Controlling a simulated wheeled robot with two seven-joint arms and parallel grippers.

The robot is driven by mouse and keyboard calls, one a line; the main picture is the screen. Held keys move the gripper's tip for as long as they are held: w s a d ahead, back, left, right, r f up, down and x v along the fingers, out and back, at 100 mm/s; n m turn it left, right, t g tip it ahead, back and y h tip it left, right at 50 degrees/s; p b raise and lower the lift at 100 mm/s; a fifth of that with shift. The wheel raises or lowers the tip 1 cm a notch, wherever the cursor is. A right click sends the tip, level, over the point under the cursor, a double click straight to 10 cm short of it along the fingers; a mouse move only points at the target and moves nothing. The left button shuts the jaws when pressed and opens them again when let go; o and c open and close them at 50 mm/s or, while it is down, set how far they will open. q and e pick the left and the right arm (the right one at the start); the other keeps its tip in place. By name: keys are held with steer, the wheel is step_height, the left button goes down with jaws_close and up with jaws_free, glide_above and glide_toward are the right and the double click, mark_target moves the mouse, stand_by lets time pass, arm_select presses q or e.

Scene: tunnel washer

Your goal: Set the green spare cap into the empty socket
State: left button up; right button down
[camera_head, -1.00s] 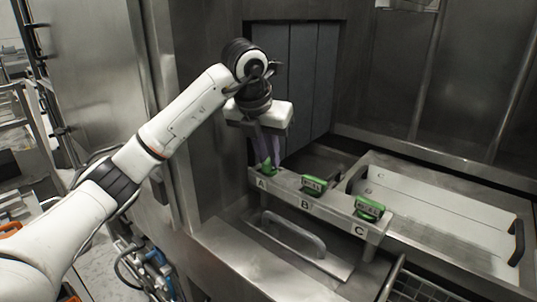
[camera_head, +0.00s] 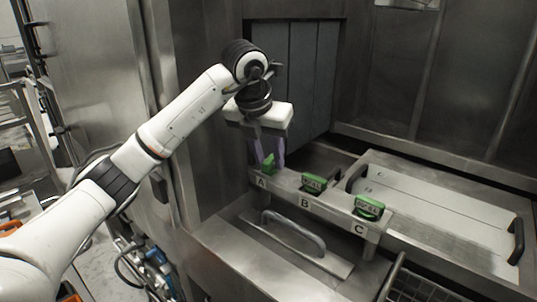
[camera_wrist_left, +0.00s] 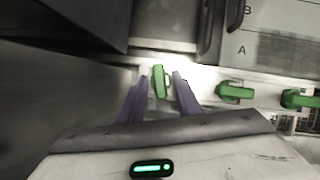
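A green cap (camera_head: 267,163) stands at position A on the steel rail (camera_head: 283,181). It also shows in the wrist view (camera_wrist_left: 160,82), its handle running lengthwise between the fingers. My left gripper (camera_head: 267,160) points down around this cap. In the wrist view its two purple fingers (camera_wrist_left: 160,84) are spread, with a gap on each side of the cap. The cap's base is partly hidden, so I cannot tell how deep it sits. Green caps at B (camera_head: 313,183) and C (camera_head: 368,207) sit on the rail with handles turned crosswise to A's. My right gripper is not in view.
A flat lid panel with dark handles (camera_head: 440,205) lies right of the rail. A grey bar handle (camera_head: 295,230) stands in front of it. A dark panelled opening (camera_head: 300,80) is behind. A wire basket edge (camera_head: 400,280) shows at the bottom.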

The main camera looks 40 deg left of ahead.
arm_select(q)
steer(key=shift+r, duration=0.15)
steer(key=shift+s+r, duration=0.1)
steer(key=shift+r, duration=0.25)
steer(key=v, duration=0.9)
steer(key=shift+r+p, duration=0.15)
steer(key=shift+p, duration=0.25)
steer(key=shift+s, duration=0.1)
